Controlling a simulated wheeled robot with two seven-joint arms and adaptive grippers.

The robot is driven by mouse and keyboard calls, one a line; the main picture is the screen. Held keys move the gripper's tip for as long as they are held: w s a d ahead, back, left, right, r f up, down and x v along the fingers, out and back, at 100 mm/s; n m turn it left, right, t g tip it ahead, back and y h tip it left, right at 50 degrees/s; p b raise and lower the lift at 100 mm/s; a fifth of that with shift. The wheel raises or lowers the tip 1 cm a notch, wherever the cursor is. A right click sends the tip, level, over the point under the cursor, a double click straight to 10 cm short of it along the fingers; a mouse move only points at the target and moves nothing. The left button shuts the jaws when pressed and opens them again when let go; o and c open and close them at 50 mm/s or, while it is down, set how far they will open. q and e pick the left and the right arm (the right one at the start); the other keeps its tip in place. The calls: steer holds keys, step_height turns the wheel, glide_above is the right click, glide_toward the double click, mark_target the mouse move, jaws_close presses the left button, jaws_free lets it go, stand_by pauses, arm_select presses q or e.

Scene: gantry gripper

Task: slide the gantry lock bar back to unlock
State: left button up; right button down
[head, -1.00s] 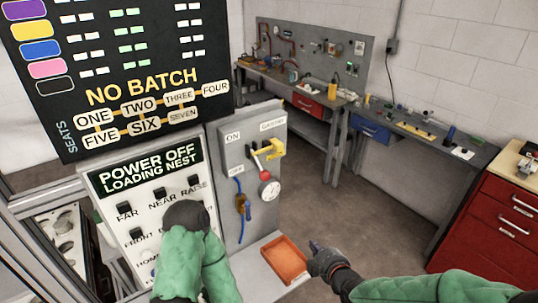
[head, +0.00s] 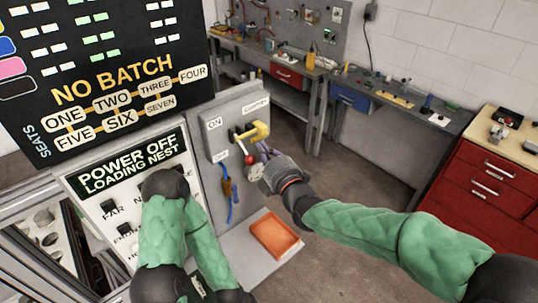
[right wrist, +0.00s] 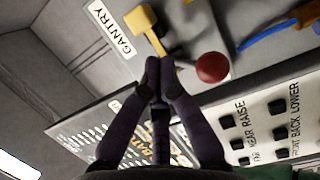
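The yellow gantry lock bar (head: 254,132) sits on the grey switch panel, under the GANTRY label (head: 256,106). Its yellow block also shows in the right wrist view (right wrist: 141,19), with a thin yellow part running down to my fingertips. My right gripper (head: 264,152) is just below and right of the bar. In the right wrist view its fingertips (right wrist: 160,66) meet, overlapping the thin part; I cannot tell whether they touch it. The gripper looks shut, with nothing visibly held. My left arm stands bent at lower left; its gripper is out of view.
A blue cable (head: 229,206) hangs lower left. Workbenches and a red cabinet (head: 490,185) stand behind and right.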

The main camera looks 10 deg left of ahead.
mark_target(260, 127)
steer(key=shift+x, duration=2.2)
